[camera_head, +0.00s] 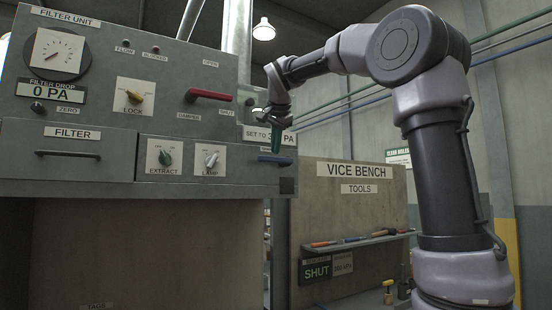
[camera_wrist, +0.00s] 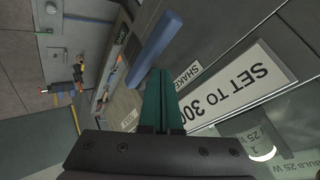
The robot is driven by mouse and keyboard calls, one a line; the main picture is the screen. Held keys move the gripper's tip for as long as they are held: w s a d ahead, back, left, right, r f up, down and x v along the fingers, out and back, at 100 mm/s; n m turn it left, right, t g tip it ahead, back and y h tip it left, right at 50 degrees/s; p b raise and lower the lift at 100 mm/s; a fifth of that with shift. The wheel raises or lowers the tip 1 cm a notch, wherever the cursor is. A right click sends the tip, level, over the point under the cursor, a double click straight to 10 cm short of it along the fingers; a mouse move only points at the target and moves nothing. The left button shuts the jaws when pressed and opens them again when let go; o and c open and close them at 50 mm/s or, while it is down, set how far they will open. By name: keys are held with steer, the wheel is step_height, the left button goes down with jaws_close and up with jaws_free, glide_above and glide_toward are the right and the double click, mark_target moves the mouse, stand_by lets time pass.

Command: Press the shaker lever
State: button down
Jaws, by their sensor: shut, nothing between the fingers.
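The shaker lever is a blue bar (camera_head: 278,160) at the lower right of the grey filter unit panel, partly behind my gripper in the head view. In the wrist view the blue bar (camera_wrist: 154,46) runs diagonally just beyond the fingertips, beside a label that starts "SHAKE". My gripper (camera_head: 275,150) points down just above the lever in the head view. Its green fingers (camera_wrist: 162,75) are together with nothing between them. I cannot tell whether the fingertips touch the bar.
A "SET TO 300" sign (camera_wrist: 236,86) lies close to the right of the fingers. A red damper handle (camera_head: 208,95), a lamp knob (camera_head: 211,159) and an extract knob (camera_head: 165,157) are on the panel. The vice bench board (camera_head: 352,200) with a tool shelf stands beyond the panel's right.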

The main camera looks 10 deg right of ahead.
steer(key=shift+r, duration=0.35)
steer(key=shift+r, duration=2.55)
steer(key=s+d+f+n+g+y, duration=0.1)
steer(key=s+d+f+n, duration=0.2)
steer(key=s+f, duration=1.1)
steer(key=s+d+f+n+g+y, duration=0.1)
steer(key=s+d+f+n+y, duration=0.1)
steer(key=s+f, duration=1.3)
step_height(320, 180, down, 3)
steer(key=shift+d+f+n, duration=0.1)
steer(key=shift+d+n, duration=0.4)
steer(key=shift+d, duration=0.05)
